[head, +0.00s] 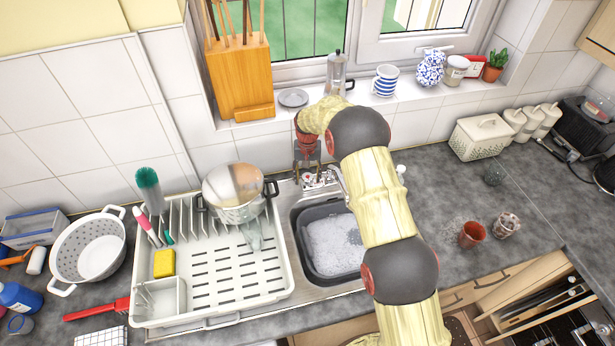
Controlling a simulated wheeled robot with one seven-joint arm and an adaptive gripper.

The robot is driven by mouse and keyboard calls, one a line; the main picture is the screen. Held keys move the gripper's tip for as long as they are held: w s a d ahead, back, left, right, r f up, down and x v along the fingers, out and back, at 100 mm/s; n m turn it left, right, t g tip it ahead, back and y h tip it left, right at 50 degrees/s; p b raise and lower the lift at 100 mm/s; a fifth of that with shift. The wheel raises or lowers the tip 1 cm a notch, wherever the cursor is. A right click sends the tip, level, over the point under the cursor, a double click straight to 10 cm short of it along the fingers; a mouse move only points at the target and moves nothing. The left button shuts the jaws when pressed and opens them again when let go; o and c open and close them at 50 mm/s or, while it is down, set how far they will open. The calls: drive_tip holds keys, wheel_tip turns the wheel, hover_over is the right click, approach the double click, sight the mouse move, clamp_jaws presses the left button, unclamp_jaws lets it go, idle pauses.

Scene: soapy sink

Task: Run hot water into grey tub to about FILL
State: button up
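The grey tub (305,252) sits in the sink right of the dish rack, partly hidden by my arm. Pale, foamy water (333,243) lies inside, but its depth against any fill mark cannot be read. The mixer tap (320,180) stands behind the tub at the back of the sink, with a small red mark on its left side. My gripper (308,165) hangs over the left side of the tap, fingers pointing down. Whether it touches the tap, and how far the fingers are apart, is too small to tell. No water stream shows.
A white dish rack (215,290) holding a steel pot (237,190) stands close left of the sink. The window sill behind carries a moka pot (337,73) and a striped mug (385,81). Two small cups (472,234) stand on the right worktop, which has free room.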

sight(307, 177)
drive_tip(key=shift+o, duration=0.2)
wheel_tip(307, 177, up, 12)
idle(0.6)
idle(0.4)
